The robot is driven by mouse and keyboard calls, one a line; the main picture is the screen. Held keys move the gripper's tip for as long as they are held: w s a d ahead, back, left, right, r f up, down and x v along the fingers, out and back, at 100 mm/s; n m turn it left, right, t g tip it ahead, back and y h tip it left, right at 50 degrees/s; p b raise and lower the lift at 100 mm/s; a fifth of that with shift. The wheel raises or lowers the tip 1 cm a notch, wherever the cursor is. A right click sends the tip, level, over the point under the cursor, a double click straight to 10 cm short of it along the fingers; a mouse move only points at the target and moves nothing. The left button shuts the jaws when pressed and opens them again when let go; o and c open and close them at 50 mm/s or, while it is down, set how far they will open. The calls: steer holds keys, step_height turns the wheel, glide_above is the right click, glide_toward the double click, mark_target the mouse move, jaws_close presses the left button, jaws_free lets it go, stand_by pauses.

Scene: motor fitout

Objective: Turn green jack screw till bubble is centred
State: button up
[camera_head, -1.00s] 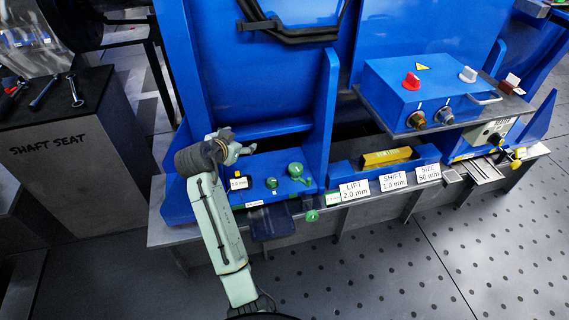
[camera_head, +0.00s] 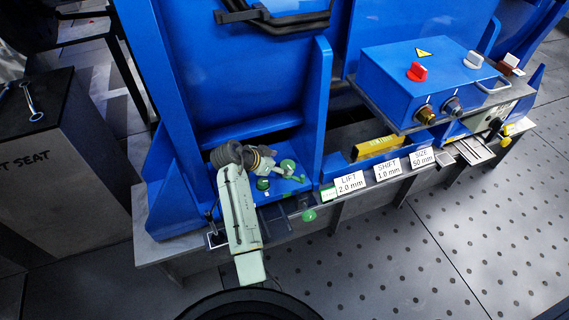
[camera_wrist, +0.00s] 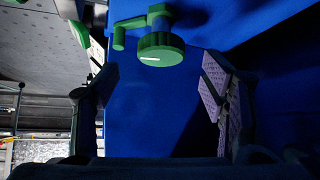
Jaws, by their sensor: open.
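The green jack screw (camera_wrist: 160,48), a round knob with a side crank and a white mark, shows at the top middle of the wrist view. In the head view a green knob (camera_head: 289,166) stands on the blue base, close to my gripper (camera_head: 268,163). In the wrist view my gripper (camera_wrist: 157,88) is open, its two fingers on either side of and below the knob, with nothing between them. A yellow level (camera_head: 378,146) lies in the blue channel to the right; its bubble is too small to read.
Another green knob (camera_head: 309,215) sits on the bench front. A blue upright plate (camera_head: 318,110) rises just right of the gripper. A control box (camera_head: 430,85) with knobs stands farther right. Signs (camera_head: 349,183) line the front edge. The perforated floor (camera_head: 400,250) is clear.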

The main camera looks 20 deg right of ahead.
mark_target(287, 165)
steer(key=shift+x, duration=2.1)
steer(key=shift+w, duration=0.1)
steer(key=shift+c, duration=0.2)
steer(key=c, duration=1.1)
